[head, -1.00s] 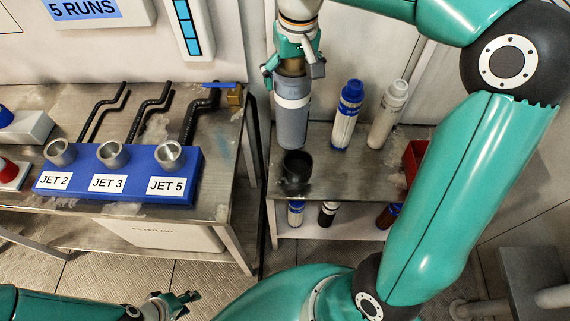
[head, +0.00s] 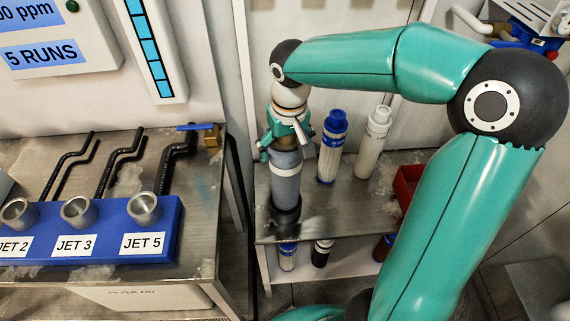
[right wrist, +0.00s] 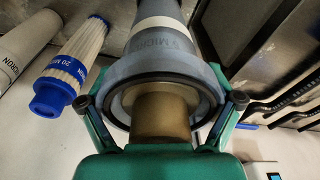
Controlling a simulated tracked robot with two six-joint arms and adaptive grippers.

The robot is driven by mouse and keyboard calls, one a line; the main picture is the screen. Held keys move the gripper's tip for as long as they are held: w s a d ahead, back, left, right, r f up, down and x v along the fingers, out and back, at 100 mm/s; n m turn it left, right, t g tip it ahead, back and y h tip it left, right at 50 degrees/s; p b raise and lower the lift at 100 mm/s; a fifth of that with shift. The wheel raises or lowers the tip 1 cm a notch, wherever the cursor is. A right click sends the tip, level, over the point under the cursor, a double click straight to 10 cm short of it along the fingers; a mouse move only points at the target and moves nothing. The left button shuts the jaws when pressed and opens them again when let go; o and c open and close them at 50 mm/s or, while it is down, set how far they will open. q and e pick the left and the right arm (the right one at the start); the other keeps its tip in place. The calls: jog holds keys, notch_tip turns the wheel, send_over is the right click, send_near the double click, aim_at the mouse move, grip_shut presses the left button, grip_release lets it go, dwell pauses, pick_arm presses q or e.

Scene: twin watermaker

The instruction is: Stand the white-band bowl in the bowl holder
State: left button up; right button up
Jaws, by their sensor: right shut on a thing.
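The white-band bowl (head: 286,180) is a grey cylinder with a white band, upright on the right-hand bench. Its lower end meets the black bowl holder (head: 287,218); it appears to be inside the ring, but I cannot tell whether it is fully seated. My right gripper (head: 285,130) is shut on the bowl's top end from above. In the right wrist view, the fingers of the right gripper (right wrist: 164,101) lie on both sides of the bowl's wide rim (right wrist: 178,72), with a brown cylinder at its middle. My left gripper is out of view.
A blue-capped cartridge (head: 332,148) and a white cartridge (head: 373,142) stand close to the right of the bowl. A red bin (head: 406,187) is farther right. A blue jet block (head: 95,240) is on the left bench, across a gap.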

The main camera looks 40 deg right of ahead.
jog(key=shift+f+b, duration=0.35)
jog(key=shift+f, duration=2.2)
jog(key=shift+f, duration=0.2)
jog(key=o, duration=1.5)
jog(key=shift+r, duration=0.1)
